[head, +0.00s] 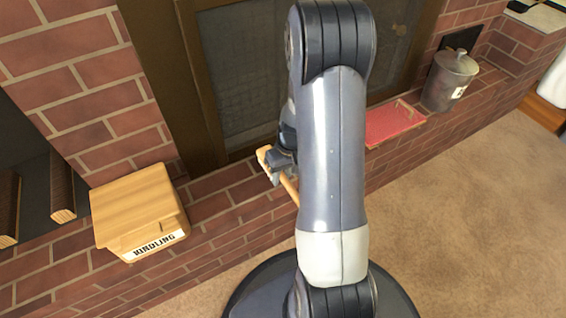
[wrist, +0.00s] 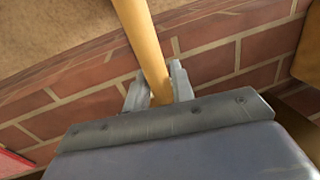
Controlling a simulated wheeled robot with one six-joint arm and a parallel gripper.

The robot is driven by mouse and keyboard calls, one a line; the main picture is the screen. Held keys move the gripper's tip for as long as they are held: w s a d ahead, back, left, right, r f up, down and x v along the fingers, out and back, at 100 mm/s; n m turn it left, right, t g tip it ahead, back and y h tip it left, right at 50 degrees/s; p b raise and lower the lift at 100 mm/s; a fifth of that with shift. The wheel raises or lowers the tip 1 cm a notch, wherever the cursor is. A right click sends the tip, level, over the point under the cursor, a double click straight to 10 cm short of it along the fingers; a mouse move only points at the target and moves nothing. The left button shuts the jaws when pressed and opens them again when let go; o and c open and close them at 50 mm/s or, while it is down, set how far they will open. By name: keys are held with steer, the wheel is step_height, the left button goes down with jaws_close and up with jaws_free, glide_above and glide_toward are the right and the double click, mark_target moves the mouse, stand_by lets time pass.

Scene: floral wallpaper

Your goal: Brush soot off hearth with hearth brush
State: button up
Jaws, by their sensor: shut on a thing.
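My gripper (head: 281,166) is shut on the light wooden handle of the hearth brush (head: 291,188), above the brick hearth (head: 238,190). In the wrist view the handle (wrist: 141,40) runs up and out of the picture from between the two fingers of my gripper (wrist: 158,86). My arm covers part of the brush in the head view. I cannot make out bristles in either view. The hearth also shows in the wrist view (wrist: 215,62). I cannot make out soot on the bricks in view.
A wooden kindling box (head: 140,207) stands on the hearth at left, near split logs (head: 62,188). A flat red object (head: 393,123) and a lidded metal bucket (head: 449,82) are at right. A dark mesh screen (head: 250,75) stands behind. Tan carpet (head: 470,200) lies in front.

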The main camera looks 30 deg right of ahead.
steer(key=shift+r+p, duration=1.4)
steer(key=shift+r, duration=0.75)
